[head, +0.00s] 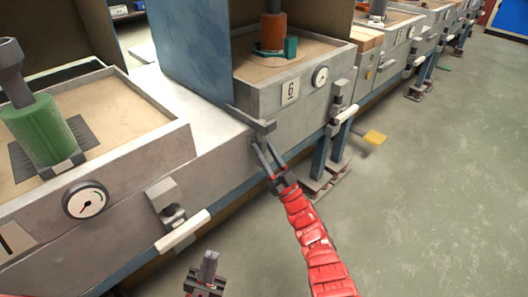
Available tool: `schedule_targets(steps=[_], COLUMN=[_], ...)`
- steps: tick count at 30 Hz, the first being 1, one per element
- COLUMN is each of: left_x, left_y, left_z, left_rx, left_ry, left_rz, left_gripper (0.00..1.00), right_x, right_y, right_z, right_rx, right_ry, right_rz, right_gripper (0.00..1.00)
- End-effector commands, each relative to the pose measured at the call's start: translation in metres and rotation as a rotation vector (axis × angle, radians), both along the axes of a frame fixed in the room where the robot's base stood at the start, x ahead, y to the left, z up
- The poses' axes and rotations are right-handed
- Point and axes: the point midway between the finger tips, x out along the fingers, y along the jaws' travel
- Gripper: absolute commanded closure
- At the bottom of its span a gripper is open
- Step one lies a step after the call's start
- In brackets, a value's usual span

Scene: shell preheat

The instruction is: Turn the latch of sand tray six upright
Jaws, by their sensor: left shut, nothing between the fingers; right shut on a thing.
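Sand tray six (262,84) is a grey box of sand with a "6" plate (290,92) and a round gauge (320,77) on its front. A dark grey bar, apparently its latch (250,118), sticks out at the tray's lower left corner and lies tilted, not upright. My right gripper (264,152), on the red arm, is at the tray's lower left corner, just below the bar, and is shut on it; the exact contact is small and partly hidden. My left gripper (208,264) is shut and empty at the bottom, apart from the trays.
A nearer tray (115,110) at left holds a green cylinder (40,130) and has a gauge (85,200) and a white-handled fitting (182,230). A similar fitting (345,115) is right of the six plate. More trays recede at upper right. The floor (430,190) at right is mostly clear.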

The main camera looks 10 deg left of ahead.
Motion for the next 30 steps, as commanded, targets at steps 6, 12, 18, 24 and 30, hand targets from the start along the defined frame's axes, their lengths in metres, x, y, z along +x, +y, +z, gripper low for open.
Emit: schedule_targets(steps=[6, 12, 18, 24, 30], left_x=[0.000, 0.000, 0.000, 0.000, -0.001], left_y=[0.000, 0.000, 0.000, 0.000, 0.002], left_z=[0.000, 0.000, 0.000, 0.000, 0.008], left_rx=[0.001, 0.001, 0.000, 0.000, -0.014], left_ry=[0.000, 0.000, 0.000, 0.000, -0.002], left_rz=[-0.001, -0.001, 0.000, 0.000, 0.006], left_gripper=[1.00, 1.00, 1.00, 1.00, 1.00], right_x=[0.000, 0.000, 0.000, 0.000, -0.009], right_y=[0.000, 0.000, 0.000, -0.001, -0.015], right_z=[0.001, 0.001, 0.000, 0.000, -0.017], right_rx=[-0.004, -0.003, -0.002, -0.002, -0.004], right_ry=[-0.005, -0.004, -0.003, -0.003, 0.003], right_rz=[-0.001, -0.001, -0.001, -0.001, -0.002], right_gripper=[1.00, 0.55, 0.40, 0.40, 0.40])
